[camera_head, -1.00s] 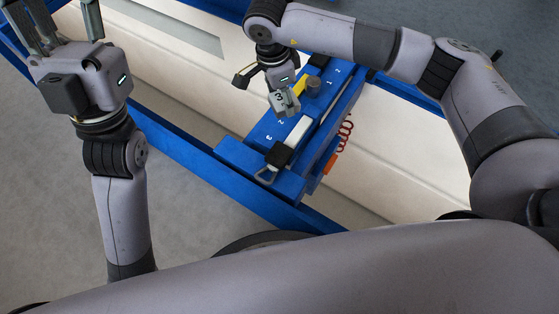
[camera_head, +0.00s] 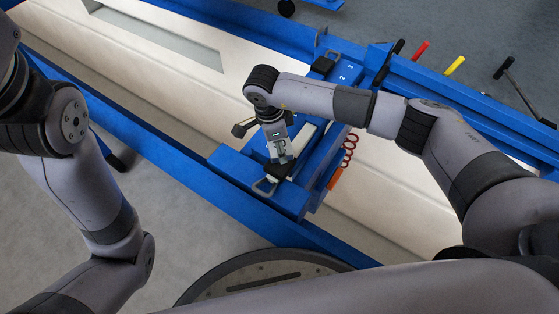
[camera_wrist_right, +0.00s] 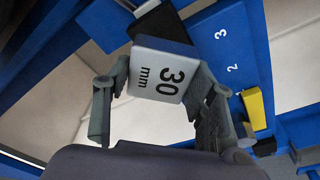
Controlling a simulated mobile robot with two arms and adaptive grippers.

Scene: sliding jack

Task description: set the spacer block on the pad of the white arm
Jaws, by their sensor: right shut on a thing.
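The spacer block (camera_wrist_right: 163,75), a pale block marked "30 mm", sits between the fingers of my right gripper (camera_wrist_right: 158,108) in the right wrist view. In the head view my right gripper (camera_head: 279,157) is shut on it, low over the near end of the white arm (camera_head: 306,132). The black pad (camera_head: 276,172) is at that end, partly hidden by the gripper. In the wrist view a black part (camera_wrist_right: 158,20), likely the pad, shows just beyond the block. I cannot tell whether block and pad touch. My left gripper is outside the head view.
Tools with red (camera_head: 420,51) and yellow (camera_head: 455,66) handles stand at the back.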

